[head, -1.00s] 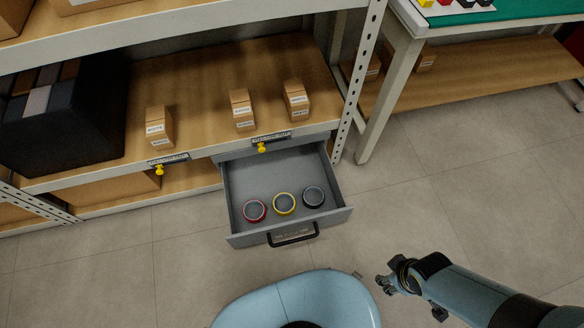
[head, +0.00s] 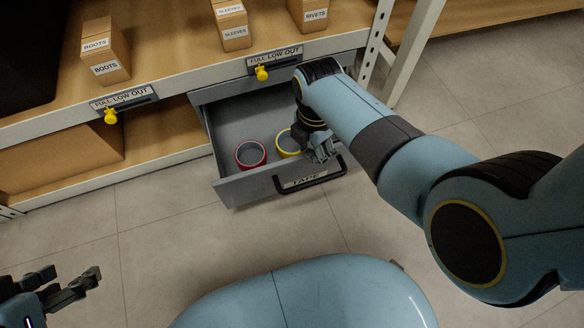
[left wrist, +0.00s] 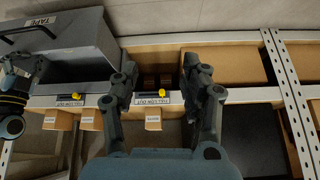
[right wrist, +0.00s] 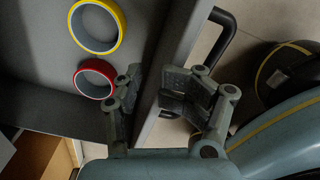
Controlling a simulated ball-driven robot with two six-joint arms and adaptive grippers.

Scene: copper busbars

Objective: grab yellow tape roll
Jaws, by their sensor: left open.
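The yellow tape roll (head: 287,146) lies in the open grey drawer, partly hidden by my right gripper in the head view. It shows whole in the right wrist view (right wrist: 97,26), beside the red tape roll (right wrist: 95,78). My right gripper (head: 322,150) is over the drawer's front edge, just right of the yellow roll. In the right wrist view its fingers (right wrist: 160,88) are spread and empty, near the front wall. My left gripper (head: 68,290) is open and empty at the lower left, far from the drawer. The black roll is hidden.
The grey drawer (head: 240,186) sticks out from the shelf, with a black handle (head: 312,180) and a TAPE label on its front. Small cartons (head: 105,52) stand on the shelf above it. The floor (head: 150,240) in front is clear.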

